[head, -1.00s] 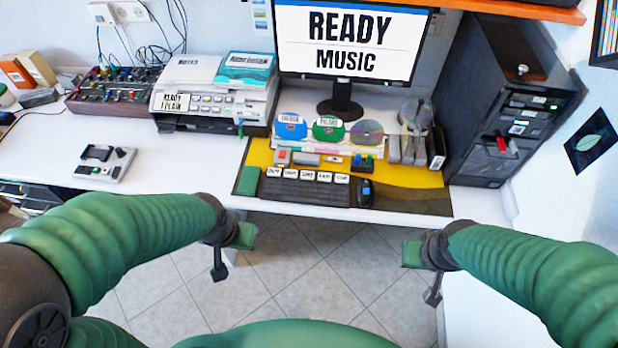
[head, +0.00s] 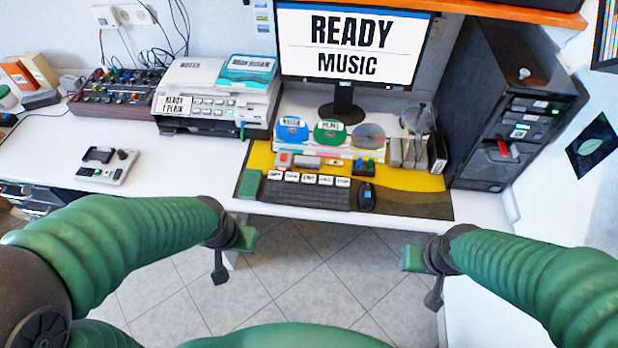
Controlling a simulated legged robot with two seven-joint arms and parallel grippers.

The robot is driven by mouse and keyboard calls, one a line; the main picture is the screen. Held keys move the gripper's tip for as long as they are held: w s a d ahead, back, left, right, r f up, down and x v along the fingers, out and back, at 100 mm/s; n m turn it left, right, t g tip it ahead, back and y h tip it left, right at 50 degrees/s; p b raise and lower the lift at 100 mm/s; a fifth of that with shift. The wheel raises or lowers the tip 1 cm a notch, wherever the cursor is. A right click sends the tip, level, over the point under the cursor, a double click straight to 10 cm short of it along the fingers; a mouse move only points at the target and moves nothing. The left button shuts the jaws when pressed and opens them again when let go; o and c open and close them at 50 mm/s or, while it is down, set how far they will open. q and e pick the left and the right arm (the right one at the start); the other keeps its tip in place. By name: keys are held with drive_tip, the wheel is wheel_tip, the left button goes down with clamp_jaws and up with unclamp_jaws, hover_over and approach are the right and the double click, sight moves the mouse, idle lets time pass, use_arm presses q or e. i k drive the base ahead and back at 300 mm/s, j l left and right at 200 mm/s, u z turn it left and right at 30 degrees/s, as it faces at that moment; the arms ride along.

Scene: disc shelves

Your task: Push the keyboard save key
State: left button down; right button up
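A dark keyboard (head: 305,194) lies on the yellow and dark desk mat (head: 415,203), near the desk's front edge. A row of several white labelled keys (head: 309,179) stands along its back edge; their lettering is too small to read surely, so I cannot tell which is save. The monitor (head: 352,48) reads "READY MUSIC". My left gripper (head: 243,239) is in front of the desk edge, below and left of the keyboard. My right gripper (head: 414,258) is in front of the desk, right of the keyboard. Neither touches the keyboard. Their finger gaps cannot be made out.
A mouse (head: 367,196) sits right of the keyboard, and a green block (head: 249,184) left of it. Colored discs (head: 330,132) stand behind. A printer (head: 217,100) and mixer (head: 117,93) are left, a computer tower (head: 513,105) right. The desk's front left is mostly clear.

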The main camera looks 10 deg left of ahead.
sight(306, 178)
drive_tip(key=i+l+u, duration=0.15)
drive_tip(key=u, duration=0.25)
drive_tip(key=i+l+u, duration=0.5)
drive_tip(key=u, duration=0.25)
drive_tip(key=i, duration=0.05)
